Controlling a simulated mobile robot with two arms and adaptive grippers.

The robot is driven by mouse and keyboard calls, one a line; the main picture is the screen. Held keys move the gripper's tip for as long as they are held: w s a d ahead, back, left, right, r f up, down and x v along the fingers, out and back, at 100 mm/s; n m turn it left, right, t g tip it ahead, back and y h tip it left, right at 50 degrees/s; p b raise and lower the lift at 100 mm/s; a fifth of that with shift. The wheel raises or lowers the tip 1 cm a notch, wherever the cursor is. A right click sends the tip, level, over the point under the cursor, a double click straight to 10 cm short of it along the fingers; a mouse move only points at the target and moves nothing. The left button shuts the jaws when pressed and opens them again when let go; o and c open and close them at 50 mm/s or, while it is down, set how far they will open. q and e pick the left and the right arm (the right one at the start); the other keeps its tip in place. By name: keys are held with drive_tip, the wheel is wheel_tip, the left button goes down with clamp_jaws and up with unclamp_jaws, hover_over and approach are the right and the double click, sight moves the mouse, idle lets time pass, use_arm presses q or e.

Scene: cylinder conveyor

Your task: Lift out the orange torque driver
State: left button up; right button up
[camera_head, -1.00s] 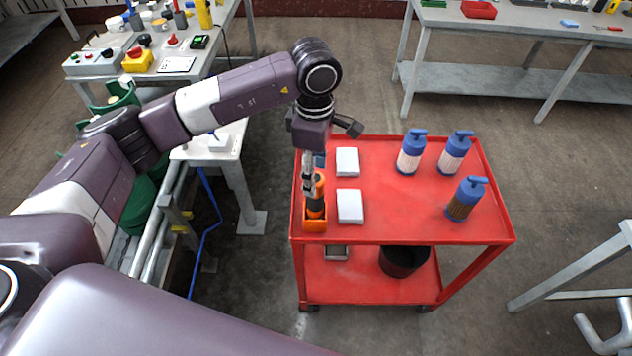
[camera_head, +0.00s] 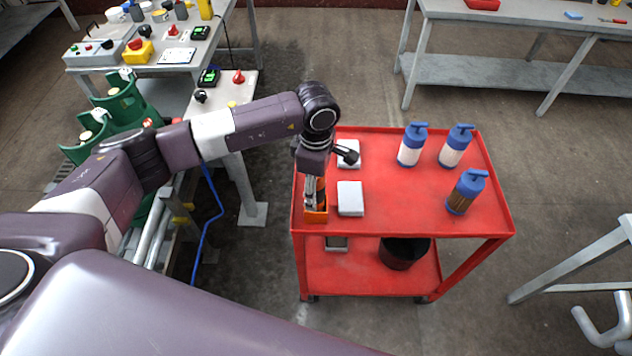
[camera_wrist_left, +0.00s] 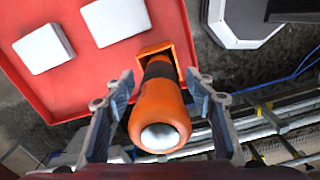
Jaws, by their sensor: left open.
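The orange torque driver (camera_wrist_left: 160,115) stands in a small orange holder (camera_head: 316,216) at the left front of the red cart's top. The wrist view shows its orange handle with a pale round end towards the camera and its dark lower part inside the holder (camera_wrist_left: 174,50). My left gripper (camera_wrist_left: 158,84) is open, with one finger on each side of the handle and a gap showing on both sides. In the head view my left gripper (camera_head: 312,194) points down over the holder and hides most of the driver. My right gripper is not in view.
Two white blocks (camera_head: 350,198) lie beside the holder on the red cart (camera_head: 400,222). Three blue-capped bottles (camera_head: 411,146) stand at the right of the cart top. A grey bench (camera_head: 232,120) stands left of the cart. The cart's middle is clear.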

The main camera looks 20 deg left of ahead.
use_arm(q)
drive_tip(key=shift+r, duration=0.1)
drive_tip(key=c, duration=1.4)
